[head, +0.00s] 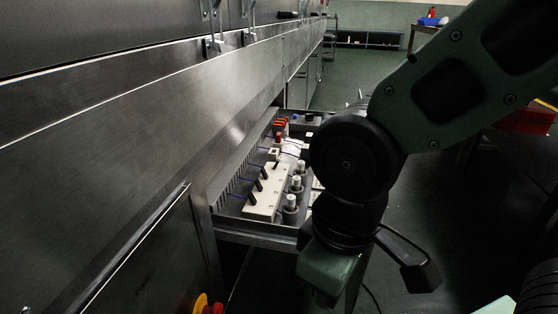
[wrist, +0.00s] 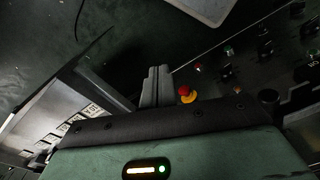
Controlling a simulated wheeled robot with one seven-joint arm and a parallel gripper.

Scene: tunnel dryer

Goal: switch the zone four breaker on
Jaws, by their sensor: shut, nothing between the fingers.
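An open metal drawer (head: 262,232) holds electrical parts. In it a cream breaker block (head: 266,192) carries a row of black levers (head: 257,186). I cannot read any labels, so I cannot tell which breaker is zone four or how its lever stands. My gripper shows in the wrist view (wrist: 157,88) with its two grey fingers together, empty and apart from the breakers. In the head view its green body hangs at the drawer's near right corner and its fingers are hidden. A pale panel with a row of small white parts (wrist: 75,118) shows at left in the wrist view.
A red emergency button on yellow (wrist: 187,93) sits on a dark control panel (wrist: 250,65) beyond the fingers. White-capped cylinders (head: 291,203) and red parts (head: 279,125) share the drawer. The steel dryer wall (head: 120,130) fills the left. Open floor (head: 440,225) lies to the right.

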